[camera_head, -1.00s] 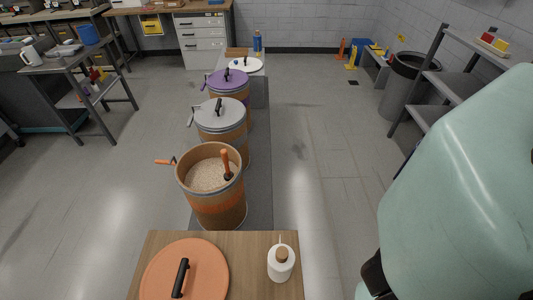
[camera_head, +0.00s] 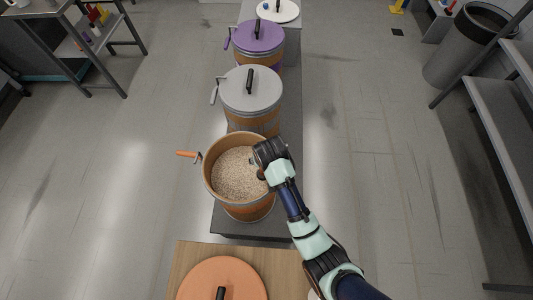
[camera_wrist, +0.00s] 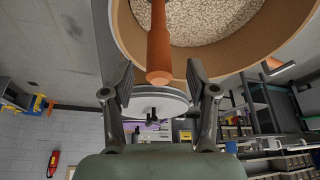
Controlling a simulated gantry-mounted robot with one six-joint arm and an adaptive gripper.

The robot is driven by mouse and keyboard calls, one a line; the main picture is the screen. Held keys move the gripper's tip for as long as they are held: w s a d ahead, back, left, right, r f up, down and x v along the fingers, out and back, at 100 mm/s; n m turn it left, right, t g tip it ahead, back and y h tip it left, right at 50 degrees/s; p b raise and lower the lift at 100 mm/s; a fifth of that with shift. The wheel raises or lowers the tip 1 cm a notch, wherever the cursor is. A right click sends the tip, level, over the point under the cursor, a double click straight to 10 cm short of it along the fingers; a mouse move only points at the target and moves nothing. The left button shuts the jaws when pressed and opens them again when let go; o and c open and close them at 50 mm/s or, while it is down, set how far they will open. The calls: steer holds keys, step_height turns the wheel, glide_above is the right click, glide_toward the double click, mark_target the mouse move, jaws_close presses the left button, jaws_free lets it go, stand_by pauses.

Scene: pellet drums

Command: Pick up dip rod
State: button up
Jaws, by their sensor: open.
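The dip rod (camera_wrist: 159,45) shows an orange handle in the wrist view, standing against the pellets inside the open drum. Its handle end lies between the tips of my gripper (camera_wrist: 160,84), with clear gaps on both sides. The fingers are spread and hold nothing. In the head view my gripper (camera_head: 262,158) is over the right side of the open drum (camera_head: 235,193) and hides most of the rod. The drum is brown-orange and holds pale pellets (camera_head: 238,175).
A grey-lidded drum (camera_head: 251,90) and a purple-lidded drum (camera_head: 258,38) stand behind. An orange lid (camera_head: 222,280) lies on a wooden table (camera_head: 190,258) in front. An orange-handled clamp (camera_head: 188,154) sticks out at the drum's left.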

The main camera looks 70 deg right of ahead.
steer(key=b+x, duration=0.1)
steer(key=x, duration=0.5)
steer(key=shift+w+d+f, duration=0.1)
steer(key=shift+d, duration=0.2)
steer(key=shift+c, duration=0.3)
jaws_close()
